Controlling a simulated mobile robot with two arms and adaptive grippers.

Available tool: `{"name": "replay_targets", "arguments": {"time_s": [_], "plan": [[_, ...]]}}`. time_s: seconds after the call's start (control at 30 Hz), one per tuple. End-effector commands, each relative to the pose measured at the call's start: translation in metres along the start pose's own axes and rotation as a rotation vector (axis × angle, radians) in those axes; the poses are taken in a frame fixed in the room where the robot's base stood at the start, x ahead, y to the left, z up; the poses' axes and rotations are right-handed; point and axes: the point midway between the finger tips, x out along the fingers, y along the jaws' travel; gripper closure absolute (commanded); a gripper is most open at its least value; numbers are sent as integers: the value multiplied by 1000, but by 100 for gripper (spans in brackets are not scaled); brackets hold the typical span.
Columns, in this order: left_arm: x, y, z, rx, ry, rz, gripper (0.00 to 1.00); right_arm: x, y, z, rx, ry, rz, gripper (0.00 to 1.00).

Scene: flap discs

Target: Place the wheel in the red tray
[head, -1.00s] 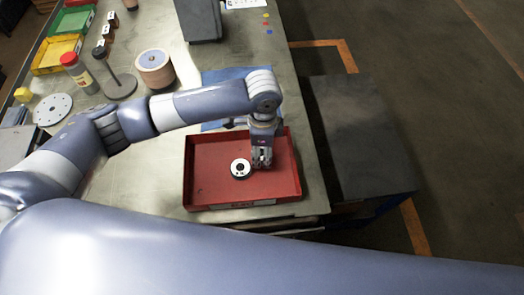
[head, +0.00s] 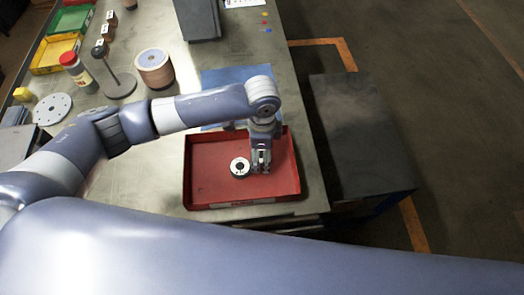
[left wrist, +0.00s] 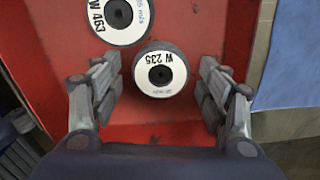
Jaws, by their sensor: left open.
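The red tray (head: 215,190) stands near the front edge of the table in the head view. A wheel with a white label and dark centre (head: 239,167) lies flat in it. In the left wrist view two wheels show over the red floor: one marked W 463 (left wrist: 103,29) and one marked W 235 (left wrist: 142,76). My left gripper (head: 261,166) points down inside the tray's outline. Its fingers are open, with W 235 between them and a gap on each side. The gripper hides one wheel in the head view. My right gripper does not show.
A blue mat (head: 236,79) lies behind the tray. Green (head: 74,20) and yellow (head: 57,57) trays are farther back.

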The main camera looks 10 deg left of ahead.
Motion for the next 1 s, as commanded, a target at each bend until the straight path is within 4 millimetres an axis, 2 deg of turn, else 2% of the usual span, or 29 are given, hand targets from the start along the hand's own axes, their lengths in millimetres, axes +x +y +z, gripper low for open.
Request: {"name": "replay_targets", "arguments": {"time_s": [0.17, 0.4, 0.6, 0.77, 1.0], "plan": [[-26, -1, -1, 1, 4, -5, 31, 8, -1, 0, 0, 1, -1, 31], [-78, -2, -1, 1, 3, -5, 31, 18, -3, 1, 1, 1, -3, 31], [-109, -1, -1, -1, 3, -2, 31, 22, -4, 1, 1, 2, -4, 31], [-119, 0, 0, 0, 2, 0, 31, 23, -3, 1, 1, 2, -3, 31], [-120, 0, 0, -1, 1, 0, 31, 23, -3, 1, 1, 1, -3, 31]]}}
